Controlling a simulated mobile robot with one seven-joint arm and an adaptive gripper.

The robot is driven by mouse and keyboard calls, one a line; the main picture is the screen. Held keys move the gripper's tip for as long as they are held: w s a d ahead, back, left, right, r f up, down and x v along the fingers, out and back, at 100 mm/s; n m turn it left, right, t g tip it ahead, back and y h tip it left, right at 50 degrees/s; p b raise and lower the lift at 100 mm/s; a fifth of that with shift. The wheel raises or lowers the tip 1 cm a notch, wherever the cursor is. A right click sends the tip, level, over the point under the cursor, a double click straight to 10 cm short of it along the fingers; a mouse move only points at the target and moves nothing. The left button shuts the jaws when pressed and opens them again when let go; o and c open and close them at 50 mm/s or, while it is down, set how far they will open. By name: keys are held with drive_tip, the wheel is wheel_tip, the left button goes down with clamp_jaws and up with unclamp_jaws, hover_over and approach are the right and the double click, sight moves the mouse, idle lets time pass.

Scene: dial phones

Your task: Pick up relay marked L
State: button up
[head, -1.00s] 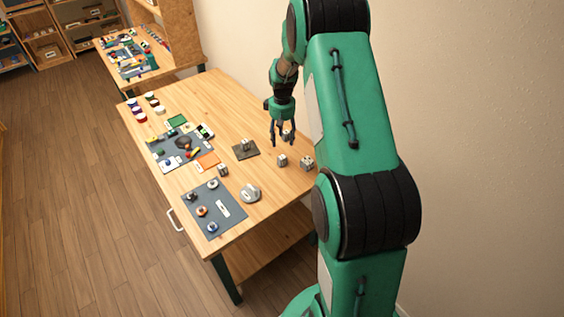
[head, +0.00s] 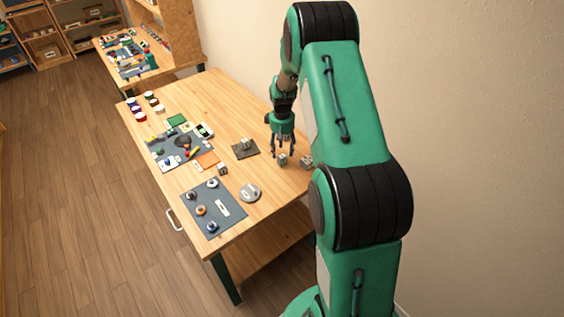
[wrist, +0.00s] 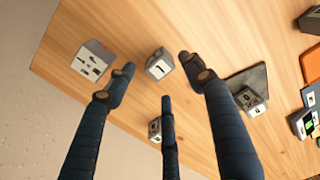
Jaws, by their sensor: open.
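A small grey relay block (wrist: 159,64) with a dark mark on its pale top shows in the wrist view. The mark looks like a bar with a short foot, perhaps an L, too small to be sure. In the head view this block (head: 283,160) stands on the table just below my gripper (head: 283,150). My gripper (wrist: 160,74) is open and empty, its three fingers spread around the block in the picture; contact cannot be told. A second relay block (wrist: 155,124) is partly hidden behind the middle finger. Another relay block (wrist: 249,98) sits on a dark plate (wrist: 254,78).
A wider grey block with several marks (wrist: 94,62) stands close by, near the wall-side table edge; the head view shows it too (head: 306,162).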

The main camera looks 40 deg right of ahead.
sight(282, 156)
drive_tip(key=shift+f, duration=0.65)
drive_tip(key=shift+f, duration=0.1)
drive_tip(key=shift+s+a+f+b, duration=0.1)
drive_tip(key=shift+f+b, duration=0.55)
drive_tip(key=shift+f, duration=1.85)
clamp_jaws()
